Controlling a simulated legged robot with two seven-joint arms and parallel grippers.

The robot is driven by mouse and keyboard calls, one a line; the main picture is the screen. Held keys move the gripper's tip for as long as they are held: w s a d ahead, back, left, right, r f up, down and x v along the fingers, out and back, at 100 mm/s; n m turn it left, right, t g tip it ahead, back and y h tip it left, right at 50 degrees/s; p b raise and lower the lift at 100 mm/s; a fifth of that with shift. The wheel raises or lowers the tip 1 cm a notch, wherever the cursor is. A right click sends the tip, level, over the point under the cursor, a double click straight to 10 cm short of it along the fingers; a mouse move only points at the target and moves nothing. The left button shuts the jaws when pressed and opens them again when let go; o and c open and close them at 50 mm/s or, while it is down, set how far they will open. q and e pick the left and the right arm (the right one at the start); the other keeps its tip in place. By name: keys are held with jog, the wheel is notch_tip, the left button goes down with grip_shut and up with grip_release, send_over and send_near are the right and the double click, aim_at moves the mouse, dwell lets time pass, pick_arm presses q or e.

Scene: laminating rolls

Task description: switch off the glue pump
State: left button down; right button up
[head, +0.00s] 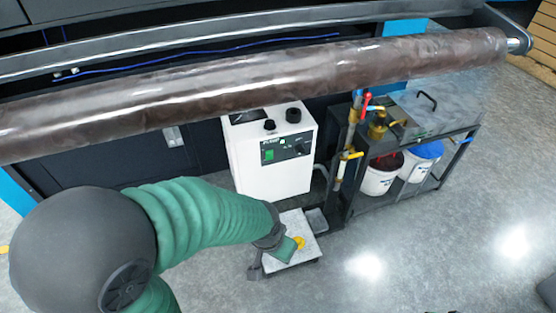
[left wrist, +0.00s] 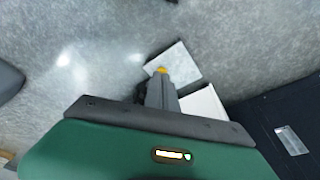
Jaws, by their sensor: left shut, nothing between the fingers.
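The glue pump is a white box (head: 268,182) standing below the long roll in the head view. Its front has a lit green switch (head: 269,155) and a dark round knob (head: 300,148). A white surface beside my fingers in the left wrist view (left wrist: 207,104) looks like part of this box. My left gripper (head: 298,243) is in front of and below the pump, apart from it, over a small pale platform. It is shut and empty, with yellow at its fingertips; these also show in the left wrist view (left wrist: 161,71).
The pale platform (head: 284,221) stands on the floor before the pump. A long brown roll (head: 250,80) crosses above. To the right, a dark rack (head: 347,208) carries pipes with a red valve handle (head: 367,101) and two white buckets (head: 380,180). The right foreground floor is clear.

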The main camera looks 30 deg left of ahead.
pick_arm(q)
jog(key=w+a+f+n+t+y, duration=0.1)
jog(key=w+f+n+t+y, duration=0.2)
jog(key=w+n, duration=0.65)
jog(key=w+a+f+n+t+y, duration=0.1)
jog(key=w+f+n+t, duration=0.3)
jog(key=w, duration=1)
jog(key=a+f+n+t+y, duration=0.2)
jog(key=a+n+y, duration=0.7)
jog(key=n, duration=0.5)
jog(key=shift+s+f+t+y, duration=0.15)
jog(key=shift+f+t+y, duration=0.3)
jog(key=shift+y, duration=0.45)
jog(key=shift+n, duration=0.25)
